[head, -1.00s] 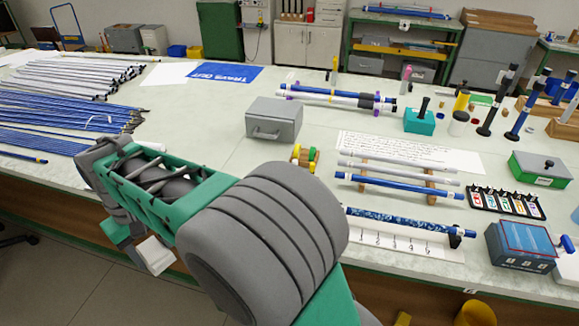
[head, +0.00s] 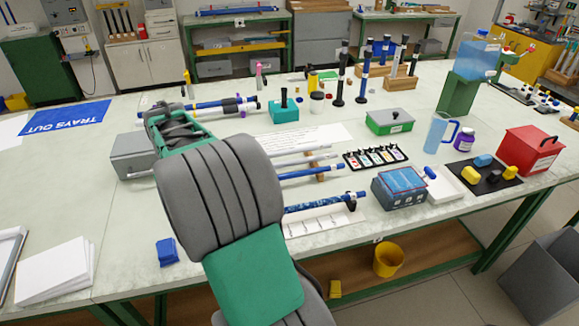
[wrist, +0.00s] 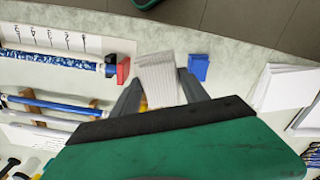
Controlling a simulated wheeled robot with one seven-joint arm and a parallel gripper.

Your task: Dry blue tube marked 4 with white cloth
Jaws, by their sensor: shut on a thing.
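My gripper (wrist: 160,88) is shut on a white ribbed cloth (wrist: 160,72) in the wrist view, above the table. A mottled blue tube (wrist: 50,64) lies left of it, beside a white strip (wrist: 25,38) with handwritten numbers. The tube's near end is at a red-faced black holder (wrist: 118,68), apart from the cloth. The tube also shows in the head view (head: 325,203). A plain blue tube (wrist: 60,107) rests on wooden supports. I cannot read a 4 on either tube. My arm hides the gripper and cloth in the head view.
Pale rods (head: 290,160) lie beside the plain tube. A grey box (head: 132,155) stands by my arm. A small blue block (head: 167,252) and white paper stack (head: 55,270) are at the front left. A blue-topped box (head: 400,186) stands right of the mottled tube.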

